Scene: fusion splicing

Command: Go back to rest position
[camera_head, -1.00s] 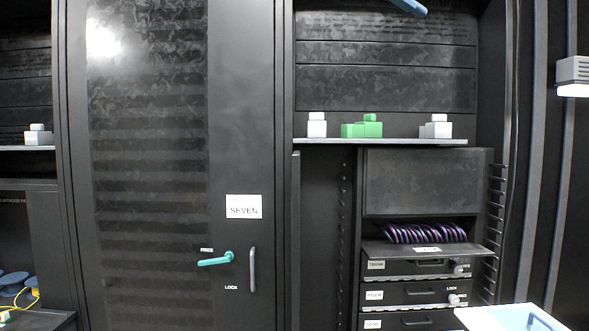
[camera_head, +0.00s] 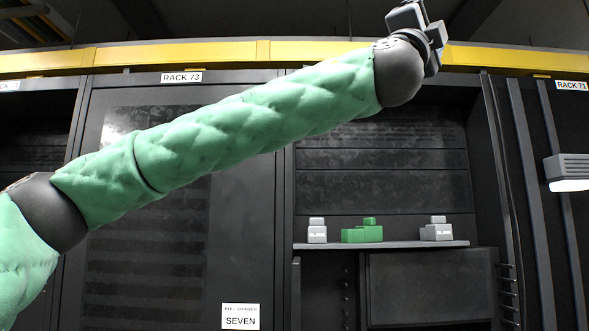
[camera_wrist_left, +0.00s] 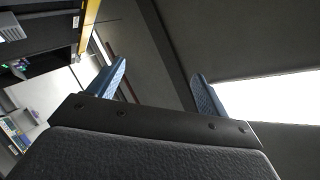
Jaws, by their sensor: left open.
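My left arm, in a green quilted sleeve, crosses the head view from the lower left to the upper right. Its wrist is at the top edge, and the gripper's fingertips are out of that view. In the left wrist view my left gripper (camera_wrist_left: 158,88) has its two blue fingers apart with nothing between them. It points at the ceiling and a bright ceiling panel (camera_wrist_left: 270,100). My right gripper is in neither view.
Rack 73's door (camera_head: 240,190) is behind my arm. An open rack has a shelf (camera_head: 380,244) with grey blocks (camera_head: 317,231) and a green block (camera_head: 362,233). A yellow beam (camera_head: 232,54) runs above. A lamp (camera_head: 567,170) is at the right.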

